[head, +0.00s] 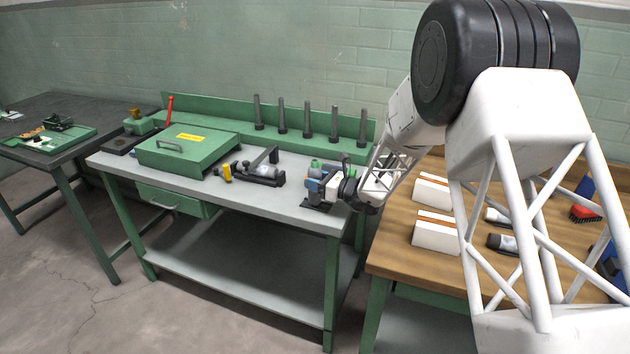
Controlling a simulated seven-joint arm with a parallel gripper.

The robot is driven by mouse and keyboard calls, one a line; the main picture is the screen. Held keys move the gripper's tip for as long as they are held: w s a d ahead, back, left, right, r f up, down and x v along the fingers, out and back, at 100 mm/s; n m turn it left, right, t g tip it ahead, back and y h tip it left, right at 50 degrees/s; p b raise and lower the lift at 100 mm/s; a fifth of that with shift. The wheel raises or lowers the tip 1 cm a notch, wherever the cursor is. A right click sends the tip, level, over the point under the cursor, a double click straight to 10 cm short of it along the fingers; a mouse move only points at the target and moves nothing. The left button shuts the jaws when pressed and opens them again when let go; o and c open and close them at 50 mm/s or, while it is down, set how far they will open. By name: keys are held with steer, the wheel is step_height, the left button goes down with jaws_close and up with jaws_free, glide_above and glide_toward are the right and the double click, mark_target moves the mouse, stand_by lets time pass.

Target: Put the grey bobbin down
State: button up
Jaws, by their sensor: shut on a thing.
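My gripper (327,187) is at the right end of the grey-topped green bench, low over the bench top. It is shut on the grey bobbin, which is small here and mostly hidden by the gripper and the parts around it. A blue part (313,186) shows at the gripper's left side, above a dark flat base (317,205) on the bench. I cannot tell whether the bobbin touches anything below it.
Several dark upright pegs (307,120) stand along the bench's back. A green lidded box (185,150) and a black fixture (265,172) lie to the left. A wooden table (395,258) with white blocks (433,233) is at right. The bench's front strip (215,188) is clear.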

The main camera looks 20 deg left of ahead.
steer(key=shift+f, duration=0.1)
steer(key=o, duration=1)
steer(key=shift+c, duration=0.2)
steer(key=shift+d, duration=0.2)
steer(key=d, duration=0.7)
steer(key=shift+s, duration=0.4)
steer(key=shift+r, duration=0.2)
